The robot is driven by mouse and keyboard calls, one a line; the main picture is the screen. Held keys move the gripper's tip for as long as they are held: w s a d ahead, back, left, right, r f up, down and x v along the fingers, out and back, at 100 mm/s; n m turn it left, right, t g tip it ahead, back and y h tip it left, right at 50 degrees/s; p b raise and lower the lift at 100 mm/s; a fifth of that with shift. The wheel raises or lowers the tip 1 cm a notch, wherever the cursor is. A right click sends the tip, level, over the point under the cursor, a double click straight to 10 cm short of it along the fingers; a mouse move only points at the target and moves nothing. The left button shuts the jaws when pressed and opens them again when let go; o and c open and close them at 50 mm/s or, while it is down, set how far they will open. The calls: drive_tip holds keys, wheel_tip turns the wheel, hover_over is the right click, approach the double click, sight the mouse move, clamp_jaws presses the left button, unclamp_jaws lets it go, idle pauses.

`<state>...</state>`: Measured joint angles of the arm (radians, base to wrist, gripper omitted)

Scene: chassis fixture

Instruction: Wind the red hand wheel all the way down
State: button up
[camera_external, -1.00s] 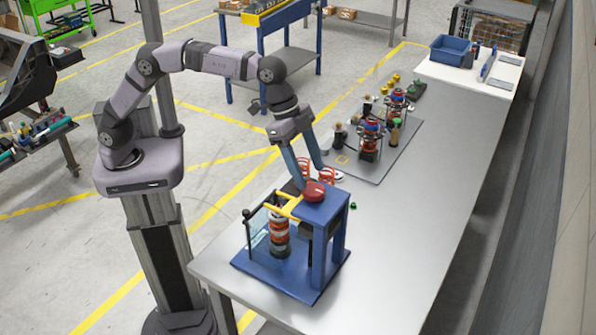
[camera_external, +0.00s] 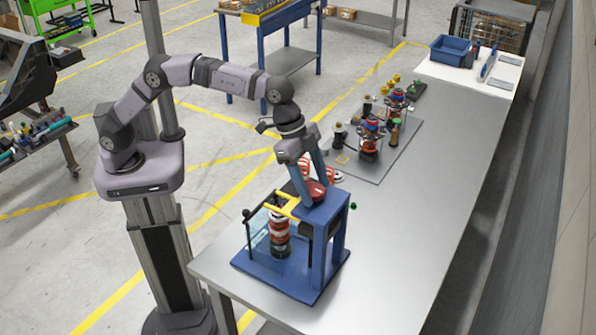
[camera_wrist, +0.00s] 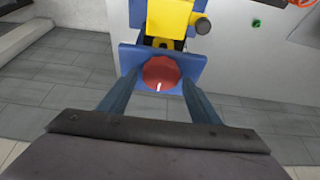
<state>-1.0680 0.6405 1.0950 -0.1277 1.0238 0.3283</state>
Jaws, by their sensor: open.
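The red hand wheel (camera_external: 316,190) sits on top of the blue press frame (camera_external: 327,208) on the table. In the wrist view the wheel (camera_wrist: 161,73) shows from above with a white mark at its lower edge. My gripper (camera_external: 314,195) points down over it, with its two blue fingers apart, one on each side of the wheel. In the wrist view the fingers (camera_wrist: 160,90) straddle the wheel with a gap on both sides.
A grey plate (camera_external: 375,150) with several assembled parts lies behind the fixture. Red and white rings (camera_external: 334,174) stand close behind the gripper. A small green piece (camera_external: 353,206) lies to the right. The table's right side (camera_external: 420,220) is clear.

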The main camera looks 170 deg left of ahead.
drive_tip(key=n+g+p, duration=0.1)
drive_tip(key=n, duration=0.1)
drive_tip(key=n+y+p, duration=0.1)
drive_tip(key=n, duration=0.2)
drive_tip(key=shift+r+n+g, duration=0.1)
drive_tip(key=shift+n+g, duration=0.2)
drive_tip(key=shift+g, duration=0.1)
drive_tip(key=shift+n+g+p, duration=0.7)
drive_tip(key=shift+n+p, duration=0.2)
drive_tip(key=shift+n, duration=0.9)
drive_tip(key=shift+r+n+g+p, duration=0.1)
drive_tip(key=shift+n+g+p, duration=0.4)
drive_tip(key=shift+n+p, duration=1)
drive_tip(key=shift+n, duration=0.1)
drive_tip(key=shift+f+n+g, duration=0.25)
drive_tip(key=shift+n+g, duration=0.05)
drive_tip(key=shift+n, duration=0.4)
